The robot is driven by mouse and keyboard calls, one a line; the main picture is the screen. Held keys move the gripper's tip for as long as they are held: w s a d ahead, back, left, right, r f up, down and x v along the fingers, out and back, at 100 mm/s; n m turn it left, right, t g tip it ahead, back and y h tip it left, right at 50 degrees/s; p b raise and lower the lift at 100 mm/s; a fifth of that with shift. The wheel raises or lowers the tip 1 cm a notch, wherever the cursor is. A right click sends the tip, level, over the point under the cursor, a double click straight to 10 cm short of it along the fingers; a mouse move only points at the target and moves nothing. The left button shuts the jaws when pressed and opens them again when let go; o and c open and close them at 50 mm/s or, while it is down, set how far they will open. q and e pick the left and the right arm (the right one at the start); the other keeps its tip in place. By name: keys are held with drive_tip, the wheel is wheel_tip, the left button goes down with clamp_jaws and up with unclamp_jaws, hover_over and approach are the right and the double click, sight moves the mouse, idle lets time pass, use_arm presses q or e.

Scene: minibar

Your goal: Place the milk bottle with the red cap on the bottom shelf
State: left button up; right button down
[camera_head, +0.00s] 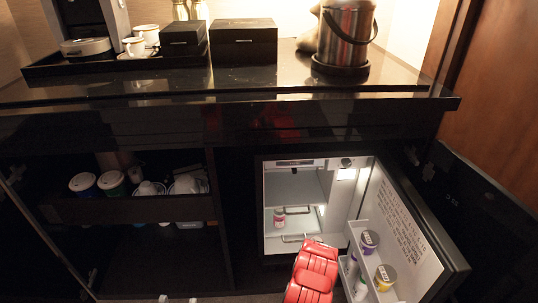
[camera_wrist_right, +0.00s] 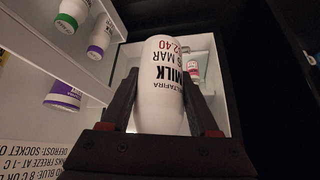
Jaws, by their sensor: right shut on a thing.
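My right gripper (camera_wrist_right: 162,80) is shut on a white milk bottle (camera_wrist_right: 160,90) in the wrist view. The bottle lies between the two dark fingers, with its "MILK" print upside down in that picture. Its cap is not visible, so I cannot tell the colour. The bottle points toward the lit interior of the open minibar fridge (camera_head: 268,200). In the head view my red right arm reaches to the fridge's front opening and hides the gripper and bottle.
A small bottle with a pink-red label (camera_head: 279,217) stands inside the fridge, with bare shelf around it. The open fridge door (camera_head: 400,225) on the right holds several tubs and bottles, including a yellow-labelled tub (camera_head: 385,277). The dark counter (camera_head: 130,85) overhangs above.

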drive_tip(key=w+d+r+n+y+p, duration=0.1)
drive_tip(key=w+d+r+n, duration=0.1)
drive_tip(key=d+r+n, duration=0.3)
wheel_tip(320, 180, up, 31)
drive_tip(key=a+m+p, duration=0.1)
drive_tip(key=m+p, duration=0.1)
drive_tip(key=p, duration=2.9)
drive_tip(key=shift+r, duration=0.15)
